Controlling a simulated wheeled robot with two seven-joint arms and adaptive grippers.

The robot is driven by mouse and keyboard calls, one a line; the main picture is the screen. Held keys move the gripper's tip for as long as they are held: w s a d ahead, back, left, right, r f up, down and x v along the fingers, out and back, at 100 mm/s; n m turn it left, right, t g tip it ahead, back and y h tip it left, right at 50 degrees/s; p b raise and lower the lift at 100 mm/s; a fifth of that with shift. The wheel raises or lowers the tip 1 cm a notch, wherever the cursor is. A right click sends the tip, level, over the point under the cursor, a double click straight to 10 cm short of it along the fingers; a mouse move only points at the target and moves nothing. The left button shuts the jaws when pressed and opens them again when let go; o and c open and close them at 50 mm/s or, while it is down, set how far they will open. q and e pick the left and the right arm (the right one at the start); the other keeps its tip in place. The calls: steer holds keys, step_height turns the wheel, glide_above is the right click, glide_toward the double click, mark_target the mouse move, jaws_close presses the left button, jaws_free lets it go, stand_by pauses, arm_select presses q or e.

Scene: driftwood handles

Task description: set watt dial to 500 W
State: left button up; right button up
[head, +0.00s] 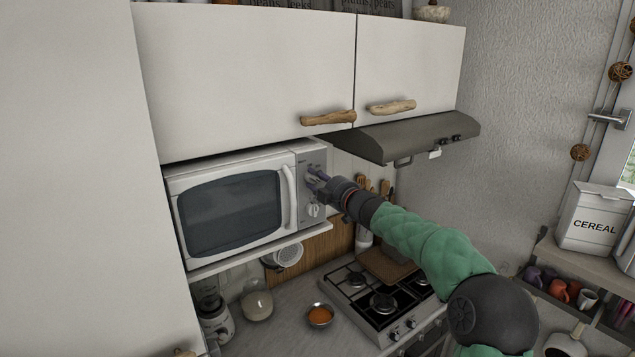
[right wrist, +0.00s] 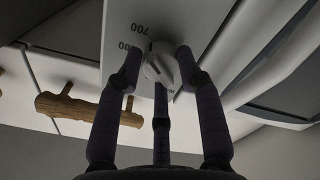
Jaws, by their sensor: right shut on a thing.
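The white microwave (head: 180,190) sits on a shelf under the wall cabinets in the head view, its door closed. My right gripper (head: 314,177) reaches its grey control panel and is at the upper dial. In the right wrist view the watt dial (right wrist: 161,68) is a pale round knob with a dark pointer line. The fingers of my right gripper (right wrist: 158,70) are closed around this dial. The printed numbers show upside down; 700 is legible, others are partly hidden. I cannot tell the exact setting. The lower dial (head: 313,210) shows below the gripper. My left gripper is not in view.
Wall cabinets with driftwood handles (head: 328,118) hang above the microwave. A grey range hood (head: 405,135) is to the right, over the gas stove (head: 370,305). A small orange bowl (head: 320,316) and a blender (head: 215,318) stand on the counter below.

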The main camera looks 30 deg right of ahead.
steer(key=n, duration=0.1)
steer(key=f+n+b, duration=0.1)
steer(key=n, duration=0.1)
steer(key=shift+r+n+b, duration=0.15)
steer(key=shift+n+b, duration=0.25)
steer(key=shift+n, duration=0.7)
steer(key=shift+r+n+b, duration=0.1)
steer(key=shift+n+b, duration=0.3)
steer(key=shift+n, duration=0.7)
steer(key=o, duration=0.9)
steer(key=shift+d+r, duration=0.1)
steer(key=shift+o, duration=1.2)
steer(key=shift+w+d, duration=0.1)
steer(key=shift+d, duration=0.1)
